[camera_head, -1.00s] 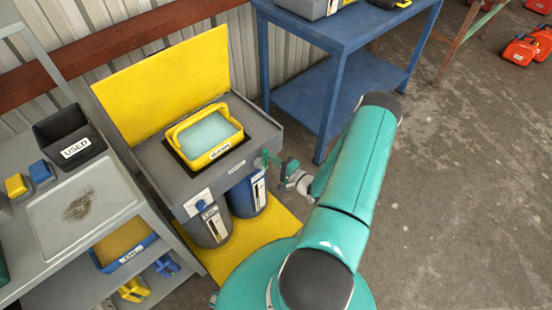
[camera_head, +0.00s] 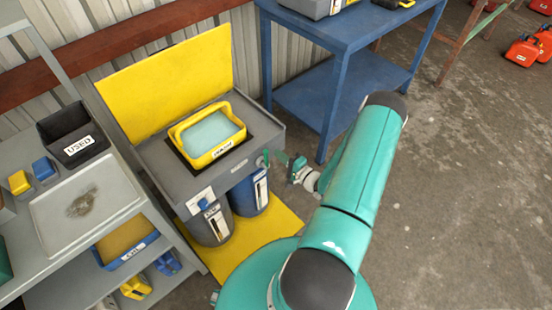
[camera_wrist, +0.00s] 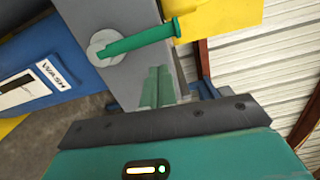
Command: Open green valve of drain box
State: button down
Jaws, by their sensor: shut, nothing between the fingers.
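The drain box (camera_head: 262,128) is a grey bench unit with a raised yellow lid (camera_head: 170,62) and a yellow-rimmed basin holding pale liquid. Its green valve (camera_head: 264,158) is on the right end. In the wrist view the valve's green lever (camera_wrist: 140,40) sticks out sideways from a round pale hub on the grey side wall. My gripper (camera_head: 288,162) is just right of the valve. In the wrist view my gripper's green fingers (camera_wrist: 157,84) are together, empty, and appear below the lever. I cannot tell whether they touch it.
A blue container (camera_head: 249,192) labelled WASH and a grey one (camera_head: 210,222) stand under the box on a yellow mat (camera_head: 265,232). A grey shelf (camera_head: 110,205) is on the left, a blue table (camera_head: 335,45) behind. Open concrete floor lies to the right.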

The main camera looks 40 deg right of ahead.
jog(key=s+d, duration=0.2)
jog(key=s, duration=0.8)
jog(key=shift+s+d, duration=0.15)
jog(key=shift+d, duration=0.1)
